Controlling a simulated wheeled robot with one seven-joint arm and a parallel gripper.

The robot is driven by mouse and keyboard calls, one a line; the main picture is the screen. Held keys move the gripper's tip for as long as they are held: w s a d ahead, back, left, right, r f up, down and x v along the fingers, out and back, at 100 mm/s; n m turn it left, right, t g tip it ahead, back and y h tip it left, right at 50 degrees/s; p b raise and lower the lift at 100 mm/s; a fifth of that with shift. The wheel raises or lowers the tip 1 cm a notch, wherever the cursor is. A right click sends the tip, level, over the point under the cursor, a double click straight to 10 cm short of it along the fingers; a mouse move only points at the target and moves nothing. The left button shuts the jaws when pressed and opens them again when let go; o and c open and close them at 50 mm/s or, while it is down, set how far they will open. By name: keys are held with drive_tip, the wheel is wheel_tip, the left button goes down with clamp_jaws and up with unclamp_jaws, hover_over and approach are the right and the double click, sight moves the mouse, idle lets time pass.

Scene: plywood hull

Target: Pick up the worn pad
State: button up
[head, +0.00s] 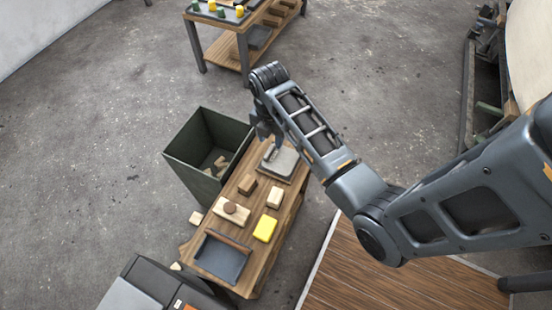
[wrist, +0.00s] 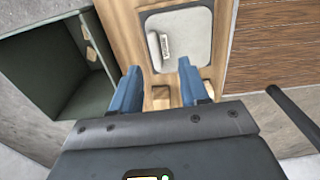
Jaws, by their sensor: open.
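My gripper (head: 264,128) is open and empty above the far end of the low wooden bench (head: 262,262). In the wrist view its two blue fingers (wrist: 158,72) stand apart over the bench. Nothing is labelled as the worn pad, and I cannot tell which item it is. Candidates on the bench are a brown round piece (head: 230,208) on a light wooden block (head: 240,216), a brown block (head: 247,185), a tan block (head: 274,198) and a yellow block (head: 265,229).
A dark green open bin (head: 190,150) with some wooden pieces in it stands left of the bench. A dark tray (head: 222,258) sits at the bench's near end. Another table (head: 232,50) with coloured items stands farther back. Bare concrete floor lies around.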

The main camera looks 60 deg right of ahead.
sight(270, 150)
drive_tip(key=f, duration=0.2)
drive_tip(key=f+b, duration=0.1)
drive_tip(key=f, duration=0.3)
drive_tip(key=shift+w+d, duration=0.1)
drive_tip(key=shift+w, duration=0.25)
clamp_jaws()
